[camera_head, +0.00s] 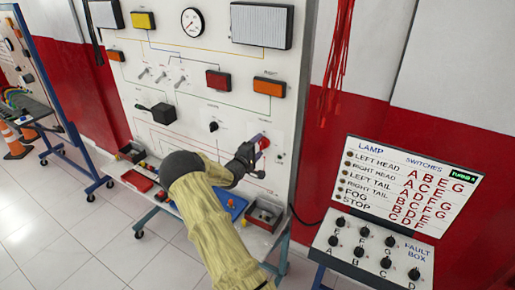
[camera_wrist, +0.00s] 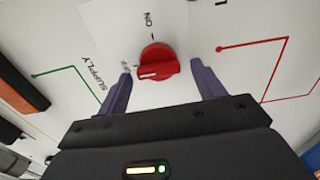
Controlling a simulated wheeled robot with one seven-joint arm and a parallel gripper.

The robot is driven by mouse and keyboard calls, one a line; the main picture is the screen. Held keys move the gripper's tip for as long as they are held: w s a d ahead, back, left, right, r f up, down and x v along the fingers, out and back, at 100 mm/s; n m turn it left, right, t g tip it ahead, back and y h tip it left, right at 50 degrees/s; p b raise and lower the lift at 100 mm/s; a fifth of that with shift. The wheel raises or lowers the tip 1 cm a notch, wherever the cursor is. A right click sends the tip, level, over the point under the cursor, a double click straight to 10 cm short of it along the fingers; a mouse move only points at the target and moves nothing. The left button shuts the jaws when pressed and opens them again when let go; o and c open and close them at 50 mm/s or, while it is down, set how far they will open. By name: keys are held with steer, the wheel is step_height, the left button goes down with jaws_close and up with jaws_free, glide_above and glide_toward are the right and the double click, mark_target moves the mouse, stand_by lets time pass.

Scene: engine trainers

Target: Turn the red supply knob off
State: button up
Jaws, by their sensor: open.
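The red supply knob (camera_wrist: 158,64) is round with a raised grip bar, on the white trainer panel (camera_wrist: 60,35). In the wrist view its bar lies roughly sideways, its white mark toward the left, near a small partly hidden label; "ON" is printed above it. My gripper (camera_wrist: 160,83) is open, with one finger on each side of the knob and a visible gap to both. In the head view my gripper (camera_head: 256,150) is at the panel's lower right, and the red knob (camera_head: 263,142) shows just beyond it, partly covered.
The panel also carries a gauge (camera_head: 192,22), a black knob (camera_head: 213,126), and red and orange lamps. Small bins and a blue tray (camera_head: 234,207) lie on the shelf below. A fault box (camera_head: 375,250) with several black knobs stands at right.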

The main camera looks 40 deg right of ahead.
steer(key=b+v, duration=0.4)
steer(key=v, duration=1.3)
steer(key=shift+a+b, duration=0.2)
steer(key=shift+b, duration=0.2)
